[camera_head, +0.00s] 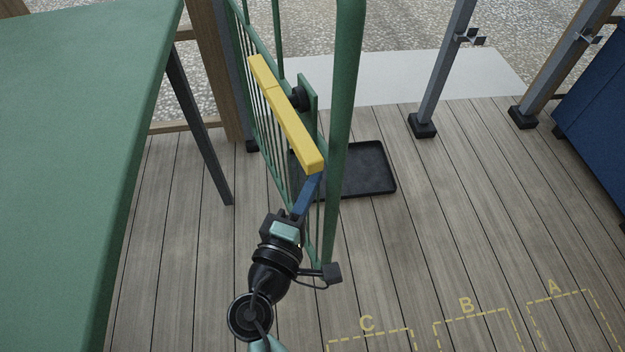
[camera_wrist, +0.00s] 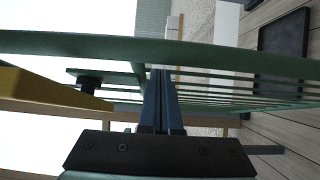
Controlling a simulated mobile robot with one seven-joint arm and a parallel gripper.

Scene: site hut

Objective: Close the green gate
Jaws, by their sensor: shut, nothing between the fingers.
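The green gate (camera_head: 343,120) stands open, swung toward me, its barred panel seen nearly edge-on in the head view. A yellow bar (camera_head: 290,118) and a black knob on a green plate (camera_head: 307,97) are on it. My gripper (camera_head: 316,178) is shut and empty, its blue fingers at the gate's left side, just below the near end of the yellow bar. In the wrist view the shut fingers (camera_wrist: 160,75) reach up to the green gate rail (camera_wrist: 220,54); I cannot tell whether they touch it. The gate's far hinge side is partly hidden.
A grey post (camera_head: 445,75) with a small metal catch (camera_head: 471,38) stands right of the gate. A black tray (camera_head: 375,168) lies on the deck behind the gate. A green table (camera_head: 75,170) fills the left; a blue cabinet (camera_head: 600,110) stands right.

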